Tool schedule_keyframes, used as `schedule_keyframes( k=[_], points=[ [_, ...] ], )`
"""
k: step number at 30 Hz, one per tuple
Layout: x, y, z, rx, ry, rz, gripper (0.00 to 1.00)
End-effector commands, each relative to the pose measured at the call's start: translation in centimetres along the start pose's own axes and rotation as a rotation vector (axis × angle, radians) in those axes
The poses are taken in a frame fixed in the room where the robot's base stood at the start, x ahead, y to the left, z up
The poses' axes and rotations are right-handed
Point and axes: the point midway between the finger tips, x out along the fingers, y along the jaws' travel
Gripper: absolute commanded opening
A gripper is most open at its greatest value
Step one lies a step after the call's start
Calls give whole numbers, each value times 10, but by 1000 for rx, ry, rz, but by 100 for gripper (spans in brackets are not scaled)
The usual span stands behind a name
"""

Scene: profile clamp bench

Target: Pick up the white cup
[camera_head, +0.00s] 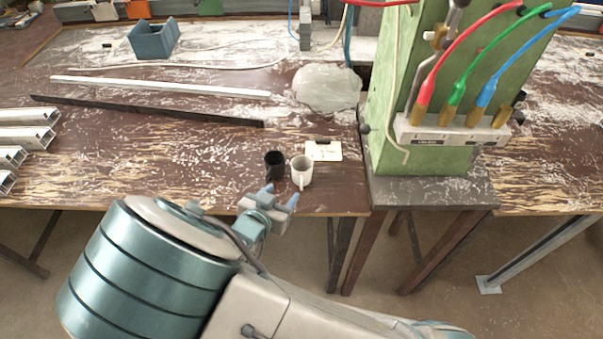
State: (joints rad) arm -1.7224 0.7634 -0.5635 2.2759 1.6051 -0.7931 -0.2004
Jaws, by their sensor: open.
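The white cup (301,172) stands upright on the brown workbench (210,170), near its front edge. A black cup (275,166) stands close beside it on the left. My gripper (281,194) is open and empty, at the front edge of the bench, just in front of and a little left of the white cup. Its two fingers point up toward the cups. From this view I cannot tell the exact gap or height between the fingers and the cups.
A white card (323,151) lies behind the white cup. A green machine column (425,90) with red, green and blue hoses stands to the right. A grey round lump (326,88) and long profiles (160,86) lie farther back.

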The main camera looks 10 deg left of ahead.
Motion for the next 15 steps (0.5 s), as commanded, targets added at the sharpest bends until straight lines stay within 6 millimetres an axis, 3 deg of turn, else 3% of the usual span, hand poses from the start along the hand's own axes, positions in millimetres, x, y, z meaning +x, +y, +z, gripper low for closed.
schedule_keyframes(
  k=[9,15],
  points=[
    [59,1,0,-2,3,4,54],
    [80,0,0,-1,0,1,54]
  ],
)
